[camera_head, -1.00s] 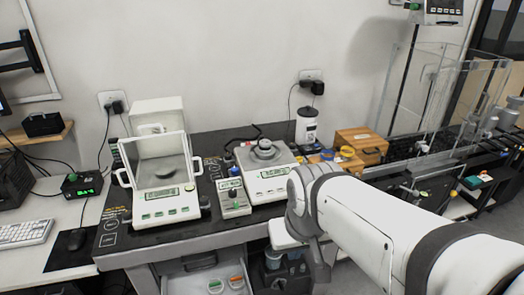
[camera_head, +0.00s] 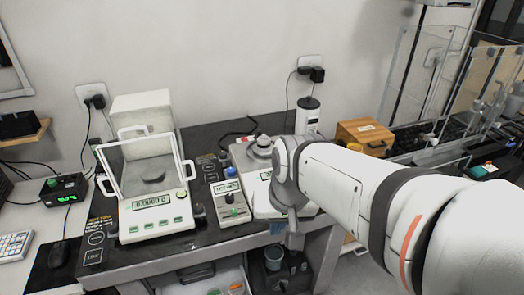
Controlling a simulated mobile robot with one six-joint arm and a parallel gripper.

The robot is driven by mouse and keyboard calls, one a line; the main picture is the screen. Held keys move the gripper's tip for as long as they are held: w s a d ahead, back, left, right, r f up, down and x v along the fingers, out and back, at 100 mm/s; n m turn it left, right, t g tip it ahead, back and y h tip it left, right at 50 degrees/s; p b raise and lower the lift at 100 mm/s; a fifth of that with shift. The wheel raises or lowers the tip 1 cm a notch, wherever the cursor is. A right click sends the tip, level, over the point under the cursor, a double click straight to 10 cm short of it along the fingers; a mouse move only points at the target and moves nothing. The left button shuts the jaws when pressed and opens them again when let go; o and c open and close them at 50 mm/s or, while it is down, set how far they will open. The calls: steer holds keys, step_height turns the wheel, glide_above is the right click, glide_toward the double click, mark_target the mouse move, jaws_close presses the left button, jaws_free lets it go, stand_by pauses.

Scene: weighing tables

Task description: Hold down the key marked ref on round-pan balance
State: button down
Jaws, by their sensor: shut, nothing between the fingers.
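A white open balance (camera_head: 258,203) with a round metal pan (camera_head: 260,148) stands right of centre on the dark table; a grey object sits on the pan. My arm covers the right part of its front, including most of its display and keys. A second white balance (camera_head: 158,226) with a clear draft shield stands to the left, with a lit display, green keys and a small round pan inside. The lettering on the keys is too small to read, so I cannot pick out ref.
A small grey box with a display and knobs (camera_head: 232,201) stands between the balances. A wooden box (camera_head: 365,137) and a white canister (camera_head: 307,116) stand behind my arm. An open drawer (camera_head: 204,282) is below the table. A clear enclosure (camera_head: 428,85) stands at right.

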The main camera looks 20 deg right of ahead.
steer(key=w+d+f+m+t+y+b, duration=0.1)
steer(key=w+d+f+m+y, duration=0.15)
steer(key=w+m, duration=0.6)
steer(key=w+d+f+m+t+y, duration=0.15)
steer(key=w+m+y, duration=0.35)
steer(key=m, duration=0.6)
steer(key=w+d+f+m+t+h, duration=0.1)
steer(key=w+d+f+m+t, duration=0.1)
steer(key=w+d+m, duration=0.2)
steer(key=w+d+f+m+t+h, duration=0.1)
steer(key=w+d+f+m+t, duration=0.2)
steer(key=d+m, duration=0.6)
steer(key=shift+w+d+m, duration=0.15)
steer(key=shift+w+m, duration=1)
steer(key=shift+w, duration=0.05)
steer(key=shift+b, duration=0.3)
steer(key=f+b, duration=0.2)
steer(key=w+f+b, duration=0.1)
steer(key=f+b, duration=0.1)
steer(key=f, duration=0.1)
steer(key=w+f+b, duration=0.1)
steer(key=f+b, duration=0.1)
steer(key=shift+f, duration=0.25)
steer(key=shift+w+f+b, duration=0.25)
steer(key=shift+f+b, duration=0.1)
steer(key=shift+f, duration=0.05)
